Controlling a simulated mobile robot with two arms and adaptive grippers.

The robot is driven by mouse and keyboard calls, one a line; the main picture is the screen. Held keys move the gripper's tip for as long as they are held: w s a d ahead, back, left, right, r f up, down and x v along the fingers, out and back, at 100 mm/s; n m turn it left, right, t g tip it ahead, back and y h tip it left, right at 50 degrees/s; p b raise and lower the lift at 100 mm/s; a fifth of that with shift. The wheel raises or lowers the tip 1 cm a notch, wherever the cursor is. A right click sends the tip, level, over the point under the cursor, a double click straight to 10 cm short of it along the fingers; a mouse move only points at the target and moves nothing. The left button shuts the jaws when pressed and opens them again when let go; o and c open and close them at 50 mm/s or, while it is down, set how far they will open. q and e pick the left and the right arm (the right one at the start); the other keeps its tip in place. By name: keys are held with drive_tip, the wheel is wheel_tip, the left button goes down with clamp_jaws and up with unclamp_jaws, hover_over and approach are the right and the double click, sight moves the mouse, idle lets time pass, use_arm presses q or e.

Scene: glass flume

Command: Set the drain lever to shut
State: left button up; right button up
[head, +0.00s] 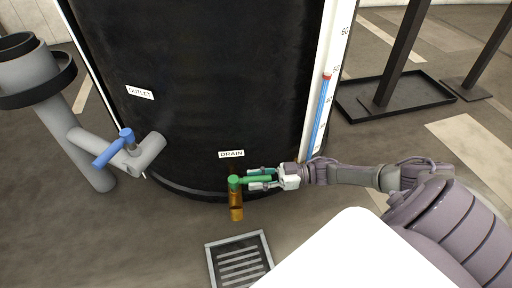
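The green drain lever (258,179) sits on top of a brass-coloured drain valve (236,199), below the DRAIN label (231,154) on the dark tank. The lever points right, crosswise to the spout, which runs toward the front. My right gripper (257,179) comes in from the right, with one teal finger on each side of the lever's outer part. I cannot tell whether the fingers press on it. My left gripper is not in view.
A grey outlet pipe (146,157) with a blue lever (113,148) stands at the left. A floor grate (239,262) lies in front of the drain. A level gauge (321,115) runs up the tank's right side. Dark posts on a black tray (430,92) stand behind right.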

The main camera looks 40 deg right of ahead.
sight(256, 177)
drive_tip(key=shift+o, duration=0.7)
wheel_tip(256, 177, up, 10)
idle(0.4)
